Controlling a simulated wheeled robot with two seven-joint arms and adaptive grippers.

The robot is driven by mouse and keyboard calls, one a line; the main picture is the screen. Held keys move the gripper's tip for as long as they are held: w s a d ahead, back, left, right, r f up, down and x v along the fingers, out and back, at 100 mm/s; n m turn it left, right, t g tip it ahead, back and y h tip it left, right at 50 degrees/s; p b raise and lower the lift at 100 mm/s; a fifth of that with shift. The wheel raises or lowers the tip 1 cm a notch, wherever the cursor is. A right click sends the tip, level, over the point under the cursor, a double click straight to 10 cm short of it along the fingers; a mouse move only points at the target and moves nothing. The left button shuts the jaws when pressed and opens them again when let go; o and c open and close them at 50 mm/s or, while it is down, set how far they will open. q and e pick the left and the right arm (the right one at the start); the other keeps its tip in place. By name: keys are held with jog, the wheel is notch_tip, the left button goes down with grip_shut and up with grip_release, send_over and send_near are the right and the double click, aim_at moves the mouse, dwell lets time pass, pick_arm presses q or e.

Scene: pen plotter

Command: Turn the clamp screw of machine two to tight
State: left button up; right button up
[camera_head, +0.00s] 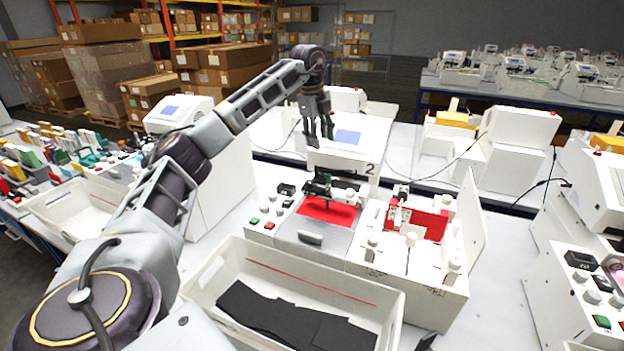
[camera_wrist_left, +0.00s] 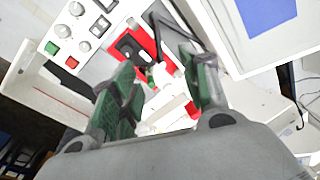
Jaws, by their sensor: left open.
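Machine two (camera_head: 325,225) is a white plotter with a "2" label (camera_head: 370,169), a red bed (camera_head: 327,210) and a dark carriage (camera_head: 322,186) across it. Small white knobs (camera_head: 350,193) sit by the carriage; I cannot tell for sure which part is the clamp screw. My left gripper (camera_head: 318,137) is open and points down above the back of machine two, apart from it. In the left wrist view, the green-padded fingers (camera_wrist_left: 160,62) stand either side of white parts (camera_wrist_left: 163,82) over the red bed (camera_wrist_left: 125,50). My right gripper is not in view.
A white bin (camera_head: 225,268) with black sheets (camera_head: 290,320) stands in front of machine two. A second red-bedded unit (camera_head: 425,223) adjoins it on the right. Bare table (camera_head: 500,260) shows further right.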

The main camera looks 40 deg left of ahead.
pick_arm(q)
jog(key=shift+s+a+f+n+g+y, duration=0.1)
jog(key=shift+s+a+n+g, duration=0.2)
jog(key=shift+s+n, duration=0.45)
jog(key=shift+s+a+n+g+y, duration=0.1)
jog(key=shift+s+n+g, duration=0.35)
jog(key=shift+n, duration=0.45)
jog(key=shift+s+a+f+n+g+y, duration=0.15)
jog(key=shift+s+n+g, duration=0.1)
jog(key=shift+s+n, duration=0.55)
jog(key=shift+w, duration=0.1)
jog(key=b, duration=0.1)
send_over(309, 181)
notch_tip(309, 181, down, 6)
jog(key=shift+d+f, duration=0.1)
notch_tip(309, 181, down, 5)
jog(key=shift+f, duration=1.2)
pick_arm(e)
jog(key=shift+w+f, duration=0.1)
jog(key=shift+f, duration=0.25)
